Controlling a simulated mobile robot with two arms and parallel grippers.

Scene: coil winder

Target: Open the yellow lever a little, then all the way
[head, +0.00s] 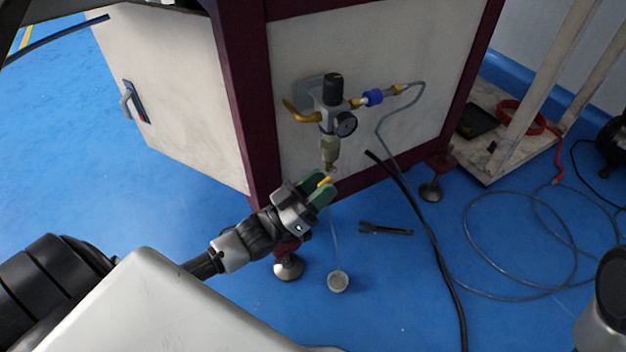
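The small yellow lever (325,182) is below the brass and grey valve fitting (329,150) on the front of the cream cabinet. My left gripper (320,186) comes in from the lower left, with its green fingertips at the lever, one on either side of it. The fingers partly hide the lever, and I cannot tell whether they press on it or stand a little apart.
The regulator has a black knob (333,88), a gauge (346,124) and an orange-yellow fitting (301,112). A thin tube runs down to a small cup (338,282). A dark tool (385,229), a black cable (433,240) and a coiled hose (490,288) lie on the blue floor.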

